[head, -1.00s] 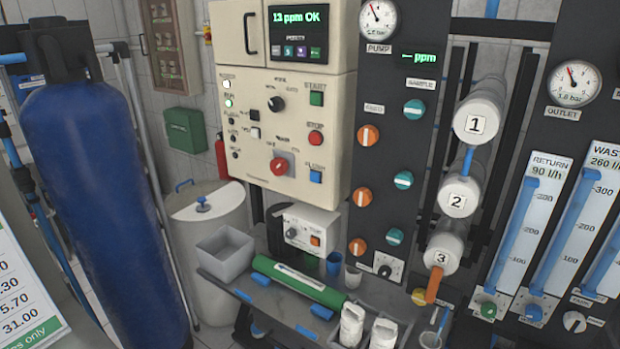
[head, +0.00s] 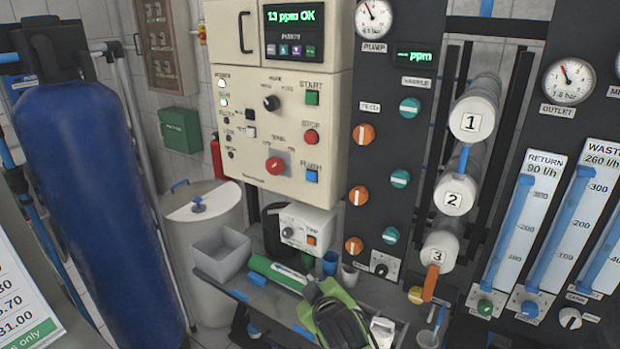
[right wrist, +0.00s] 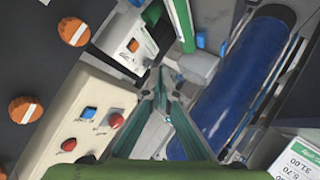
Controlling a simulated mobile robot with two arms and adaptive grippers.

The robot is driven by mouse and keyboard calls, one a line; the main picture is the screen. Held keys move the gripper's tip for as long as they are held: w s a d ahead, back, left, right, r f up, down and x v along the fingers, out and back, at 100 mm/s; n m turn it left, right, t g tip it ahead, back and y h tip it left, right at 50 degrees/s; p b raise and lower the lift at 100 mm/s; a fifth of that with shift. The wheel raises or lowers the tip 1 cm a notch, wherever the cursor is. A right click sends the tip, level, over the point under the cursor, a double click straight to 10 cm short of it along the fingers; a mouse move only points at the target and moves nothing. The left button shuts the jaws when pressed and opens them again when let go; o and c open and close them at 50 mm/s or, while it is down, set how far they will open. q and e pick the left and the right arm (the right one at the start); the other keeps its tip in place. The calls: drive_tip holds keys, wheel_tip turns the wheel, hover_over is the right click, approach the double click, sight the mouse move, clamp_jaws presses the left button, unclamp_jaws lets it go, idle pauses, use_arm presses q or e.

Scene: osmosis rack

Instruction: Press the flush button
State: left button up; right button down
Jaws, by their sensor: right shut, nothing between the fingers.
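My right gripper (head: 312,288) is at the bottom centre of the head view, over the bench and well below the panel. Its fingers (right wrist: 158,92) are shut and empty. My left gripper is not in view.
A small white box with an orange switch (head: 311,240) sits below the panel. A green cylinder (head: 275,270), a grey bin (head: 220,254) and cups are on the bench near my right gripper. A blue tank (head: 95,200) stands at left. Space before the panel is clear.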

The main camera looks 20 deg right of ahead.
sight(311, 176)
drive_tip(key=w+a+r+n+t, duration=0.1)
drive_tip(key=w+r+t, duration=0.1)
drive_tip(key=w+r, duration=0.4)
drive_tip(key=w+a+r+n+t, duration=0.1)
drive_tip(key=w+r+n+t, duration=0.1)
drive_tip(key=w+r, duration=0.4)
wheel_tip(311, 176, up, 5)
drive_tip(key=shift+w+a+r+t, duration=0.1)
drive_tip(key=shift+w+a+t, duration=0.15)
drive_tip(key=shift+t, duration=0.15)
drive_tip(key=shift+w+d+b, duration=0.15)
drive_tip(key=shift+w+d, duration=0.75)
drive_tip(key=shift+d, duration=0.25)
drive_tip(key=shift+w+d+b, duration=0.15)
drive_tip(key=shift+w+d, duration=0.75)
drive_tip(key=shift+d, duration=0.3)
drive_tip(key=shift+w+d+b, duration=0.15)
drive_tip(key=shift+w+d, duration=0.75)
drive_tip(key=shift+d, duration=0.25)
drive_tip(key=shift+w+d, duration=0.1)
